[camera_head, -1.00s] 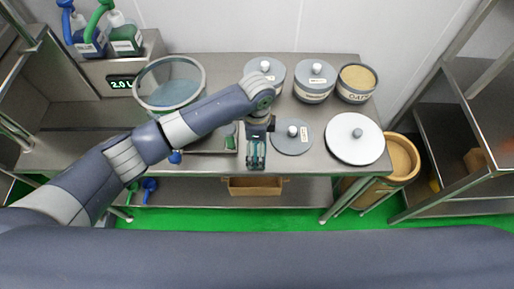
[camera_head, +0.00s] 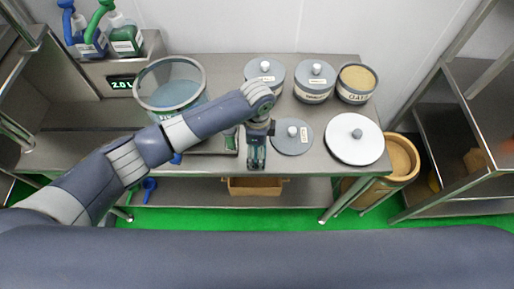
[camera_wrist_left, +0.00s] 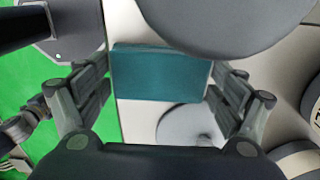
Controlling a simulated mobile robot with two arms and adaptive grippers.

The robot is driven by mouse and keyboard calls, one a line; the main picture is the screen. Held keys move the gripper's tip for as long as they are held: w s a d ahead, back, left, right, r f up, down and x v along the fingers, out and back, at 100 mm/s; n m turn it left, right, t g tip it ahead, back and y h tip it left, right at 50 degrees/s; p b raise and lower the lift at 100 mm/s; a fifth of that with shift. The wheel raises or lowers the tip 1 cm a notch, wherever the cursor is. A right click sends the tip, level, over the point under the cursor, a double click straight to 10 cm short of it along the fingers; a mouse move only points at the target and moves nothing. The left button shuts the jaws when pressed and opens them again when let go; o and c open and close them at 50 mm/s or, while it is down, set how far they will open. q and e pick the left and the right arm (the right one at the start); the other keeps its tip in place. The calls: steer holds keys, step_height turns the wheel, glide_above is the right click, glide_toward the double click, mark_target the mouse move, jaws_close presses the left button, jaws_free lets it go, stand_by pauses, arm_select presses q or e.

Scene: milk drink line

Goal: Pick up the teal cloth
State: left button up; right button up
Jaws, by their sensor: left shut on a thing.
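The teal cloth (camera_wrist_left: 160,75) is a folded block between the fingers of my left gripper (camera_wrist_left: 157,92) in the left wrist view. The fingers are shut on it from both sides. In the head view my left gripper (camera_head: 256,158) points down at the front edge of the steel table, left of a grey lid. There the cloth is mostly hidden by the gripper. I cannot tell from the head view how far the cloth is above the table. My right gripper is not in view.
On the steel table (camera_head: 215,172) are a clear round vessel (camera_head: 171,88), a grey lid (camera_head: 291,145), a white lid (camera_head: 355,139), two lidded tubs (camera_head: 265,72) (camera_head: 314,82) and an open oats tub (camera_head: 357,84). A wooden box (camera_head: 256,187) sits below. A shelf rack stands right.

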arm_select(q)
steer(key=shift+r+b, duration=0.35)
steer(key=shift+r, duration=0.25)
steer(key=shift+s+d+r+b, duration=0.1)
steer(key=shift+s+r+b, duration=0.2)
steer(key=shift+r, duration=0.2)
steer(key=shift+s+d+r+b, duration=0.1)
steer(key=shift+s+r+b, duration=0.15)
steer(key=shift+r, duration=0.2)
steer(key=s+d+r+b, duration=0.1)
steer(key=s+d+b, duration=0.2)
steer(key=s, duration=1.1)
steer(key=shift+s+d+r, duration=0.15)
steer(key=shift+d+r, duration=0.15)
steer(key=shift+r, duration=0.05)
steer(key=shift+o, duration=0.5)
steer(key=shift+c, duration=0.3)
